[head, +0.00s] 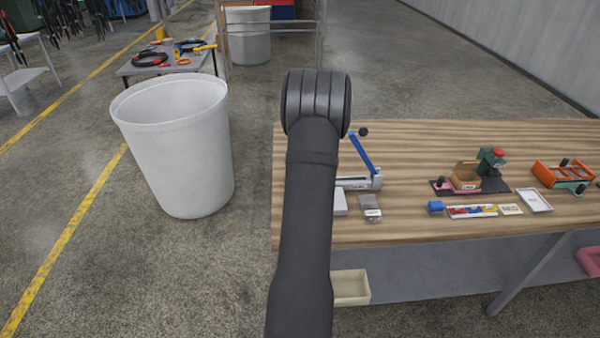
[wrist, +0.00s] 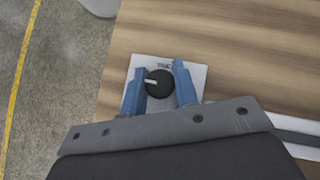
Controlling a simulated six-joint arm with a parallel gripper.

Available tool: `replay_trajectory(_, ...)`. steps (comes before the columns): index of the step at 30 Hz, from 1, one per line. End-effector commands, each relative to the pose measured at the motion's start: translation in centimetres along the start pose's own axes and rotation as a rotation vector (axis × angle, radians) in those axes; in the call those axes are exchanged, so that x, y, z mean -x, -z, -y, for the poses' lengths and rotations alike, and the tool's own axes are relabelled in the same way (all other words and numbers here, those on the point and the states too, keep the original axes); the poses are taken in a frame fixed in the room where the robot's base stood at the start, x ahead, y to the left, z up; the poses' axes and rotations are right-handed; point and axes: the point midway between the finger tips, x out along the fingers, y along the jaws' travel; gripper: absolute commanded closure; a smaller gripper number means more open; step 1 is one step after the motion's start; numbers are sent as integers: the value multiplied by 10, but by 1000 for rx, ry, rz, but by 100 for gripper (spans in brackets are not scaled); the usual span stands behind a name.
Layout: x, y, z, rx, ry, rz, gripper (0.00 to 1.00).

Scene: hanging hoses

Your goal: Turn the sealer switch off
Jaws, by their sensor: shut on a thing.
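The switch is a round black knob (wrist: 160,84) with a white pointer mark, on a white plate (wrist: 197,76) on the table, in the wrist view. The mark points left. Small lettering above the knob is too blurred to read surely. My gripper (wrist: 158,69) has its blue fingers on either side of the knob and is shut on it. In the head view my arm hides the gripper and the knob. The sealer (head: 359,183), a pale base with a raised blue lever (head: 362,153) and black ball end, stands just right of my arm.
A large white bin (head: 178,150) stands on the floor to the left.

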Motion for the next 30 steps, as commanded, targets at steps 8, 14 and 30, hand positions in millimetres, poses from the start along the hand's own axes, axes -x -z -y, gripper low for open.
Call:
replay_trajectory(8,0,0,0,143,-145,13,95)
replay_trajectory(14,0,0,0,251,-252,22,95)
replay_trajectory(30,0,0,-1,400,-403,35,95)
